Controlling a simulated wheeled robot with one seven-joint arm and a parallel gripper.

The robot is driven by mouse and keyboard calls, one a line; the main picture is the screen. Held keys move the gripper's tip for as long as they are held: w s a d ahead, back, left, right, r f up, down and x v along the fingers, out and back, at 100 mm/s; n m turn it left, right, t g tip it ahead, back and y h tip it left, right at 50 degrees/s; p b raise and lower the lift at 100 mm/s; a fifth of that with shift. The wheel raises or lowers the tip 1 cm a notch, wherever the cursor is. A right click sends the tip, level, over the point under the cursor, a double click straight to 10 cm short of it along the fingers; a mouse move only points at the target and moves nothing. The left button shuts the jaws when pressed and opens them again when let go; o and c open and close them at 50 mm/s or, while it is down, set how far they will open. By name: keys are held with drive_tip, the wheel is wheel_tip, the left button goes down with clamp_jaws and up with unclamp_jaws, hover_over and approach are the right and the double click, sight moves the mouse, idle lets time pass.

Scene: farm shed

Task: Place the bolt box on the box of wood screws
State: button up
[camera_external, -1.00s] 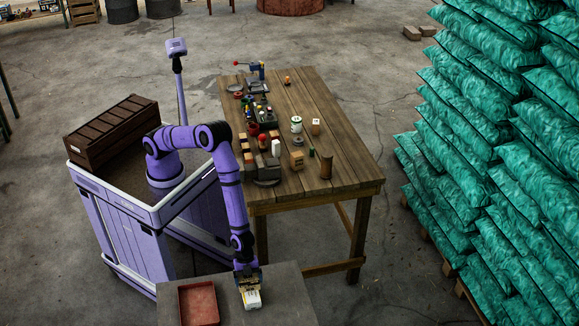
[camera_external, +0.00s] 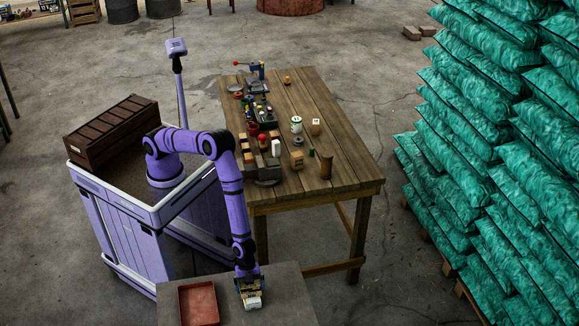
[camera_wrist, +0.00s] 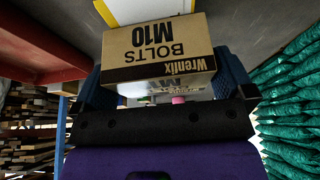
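The bolt box, a tan cardboard carton with a black band marked "BOLTS M10" (camera_wrist: 160,50), is between the two fingers of my gripper (camera_wrist: 165,85) in the wrist view. The fingers press on its sides. In the external view my gripper (camera_external: 249,283) is low over the grey table at the front. A white box with a yellow edge (camera_wrist: 145,10), probably the wood screws, shows just beyond the bolt box in the wrist view. Its pale end (camera_external: 253,304) shows below my gripper outside. I cannot tell whether the two boxes touch.
A red tray (camera_external: 199,303) lies on the grey table (camera_external: 290,300), left of my gripper. A wooden workbench (camera_external: 340,160) with several small tools and containers stands behind. Stacked green sacks (camera_external: 490,150) fill the right side. The grey table's right part is clear.

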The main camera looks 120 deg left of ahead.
drive_tip(key=s+a+r+n+y, duration=0.1)
drive_tip(key=s+a+r, duration=0.45)
drive_tip(key=r, duration=0.75)
drive_tip(key=s+a+r+n+t+y, duration=0.1)
drive_tip(key=s+a+r, duration=0.45)
drive_tip(key=r, duration=0.85)
drive_tip(key=s+a+r+n, duration=0.1)
drive_tip(key=s+a+r, duration=0.4)
drive_tip(key=r, duration=0.8)
drive_tip(key=s+a+r+n, duration=0.2)
drive_tip(key=s+r, duration=0.1)
drive_tip(key=s, duration=0.6)
drive_tip(key=s+a+r+n, duration=0.2)
drive_tip(key=s+a+r, duration=0.1)
drive_tip(key=s, duration=0.7)
drive_tip(key=s+a+r+n+t+y, duration=0.1)
drive_tip(key=s+a+r+n, duration=0.1)
drive_tip(key=s, duration=0.8)
wheel_tip(320, 180, up, 2)
drive_tip(key=shift+s+a, duration=0.15)
drive_tip(key=shift+a, duration=0.35)
